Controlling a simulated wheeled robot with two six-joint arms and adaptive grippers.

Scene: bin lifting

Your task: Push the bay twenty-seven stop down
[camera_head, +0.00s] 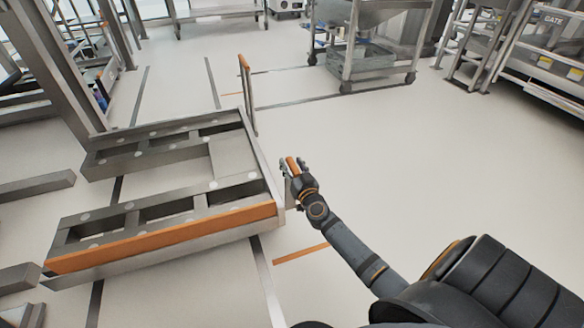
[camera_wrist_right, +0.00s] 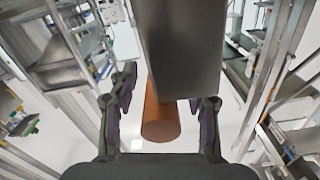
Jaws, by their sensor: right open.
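An orange-ended stop lever (camera_head: 292,163) stands at the near right corner of a low grey metal frame (camera_head: 163,238). A second upright lever with an orange top (camera_head: 243,62) stands at the far corner of the frame. I see no bay number on either lever. My left gripper is out of view.
An orange strip (camera_head: 165,237) runs along the frame's near edge. A wheeled metal hopper cart (camera_head: 375,62) stands farther back, with machinery (camera_head: 545,60) at the back right. The pale floor (camera_head: 430,170) right of the frame is clear.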

